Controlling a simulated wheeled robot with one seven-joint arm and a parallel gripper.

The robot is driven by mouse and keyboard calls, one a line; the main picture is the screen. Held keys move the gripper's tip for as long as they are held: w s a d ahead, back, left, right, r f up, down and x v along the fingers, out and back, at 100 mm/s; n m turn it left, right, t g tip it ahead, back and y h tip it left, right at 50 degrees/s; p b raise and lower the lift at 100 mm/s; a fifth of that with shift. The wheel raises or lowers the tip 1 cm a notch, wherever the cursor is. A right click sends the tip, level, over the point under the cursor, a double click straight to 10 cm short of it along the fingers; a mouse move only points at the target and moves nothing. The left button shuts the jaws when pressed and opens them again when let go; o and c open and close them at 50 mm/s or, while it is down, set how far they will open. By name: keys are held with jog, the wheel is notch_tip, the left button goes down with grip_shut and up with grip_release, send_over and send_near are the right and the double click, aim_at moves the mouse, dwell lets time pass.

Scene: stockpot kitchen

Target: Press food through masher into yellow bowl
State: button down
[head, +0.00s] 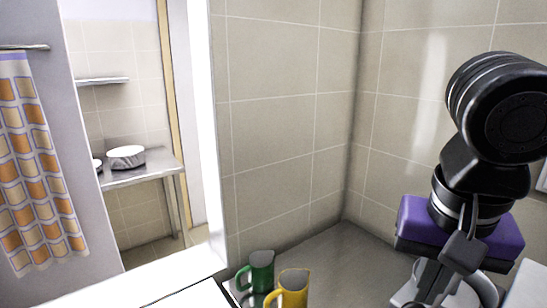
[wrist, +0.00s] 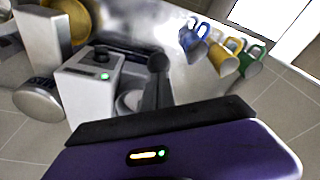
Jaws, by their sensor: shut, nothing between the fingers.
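My gripper (head: 495,232) is at the right in the head view, a purple hand low over the counter. Its purple housing (wrist: 215,148) fills the bottom of the wrist view; the fingers are mostly hidden, and it is shut and empty. A white and grey appliance (wrist: 88,88) with a black knob and a green light stands just beyond the hand in the wrist view. I cannot tell whether it is the masher. A yellow round thing (wrist: 80,22), possibly the yellow bowl, is partly visible at the upper left. I see no food.
A green mug (head: 262,271) and a yellow mug (head: 291,289) stand on the counter (head: 335,248) by the tiled wall. The wrist view also shows a blue mug (wrist: 194,40). A shelf table (head: 160,167) with a white pot (head: 127,158) is beyond the opening at left.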

jog(key=shift+f, duration=0.25)
dwell(0.4)
jog(key=shift+f+b, duration=0.3)
jog(key=shift+b, duration=0.1)
jog(key=shift+f, duration=0.35)
jog(key=shift+f+b, duration=0.3)
jog(key=shift+b, duration=0.05)
jog(key=shift+d+f, duration=0.1)
dwell(1.6)
notch_tip(320, 180, up, 7)
jog(key=p, duration=0.5)
jog(key=shift+f+p, duration=0.2)
jog(key=shift+p, duration=0.15)
jog(key=shift+f, duration=0.1)
dwell(0.7)
